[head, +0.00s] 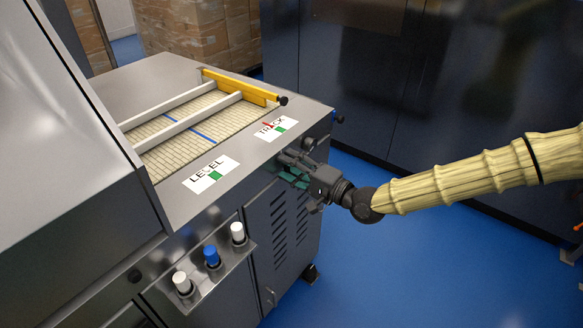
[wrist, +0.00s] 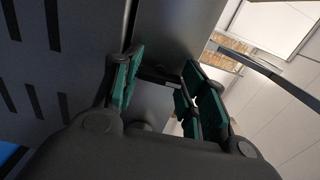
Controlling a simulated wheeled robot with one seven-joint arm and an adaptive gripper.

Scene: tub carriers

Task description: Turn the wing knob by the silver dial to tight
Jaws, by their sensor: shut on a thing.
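My gripper (head: 293,170) is at the front face of the grey machine, just below its top edge and between the two label plates. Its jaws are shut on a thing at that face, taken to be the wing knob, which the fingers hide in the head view. In the wrist view the green-padded fingers (wrist: 160,82) stand on both sides of a grey surface, and the knob's shape and angle cannot be made out. A white plate marked TRACK (head: 276,128) with a green patch and a red mark lies above the gripper. I cannot make out a silver dial.
A plate marked LEVEL (head: 210,174) lies on the machine top to the left. A ledge below carries a blue-capped knob (head: 211,256) between two white-capped ones. A yellow bar (head: 240,87) crosses the slatted belt (head: 190,130). Blue floor (head: 375,250) is clear at right.

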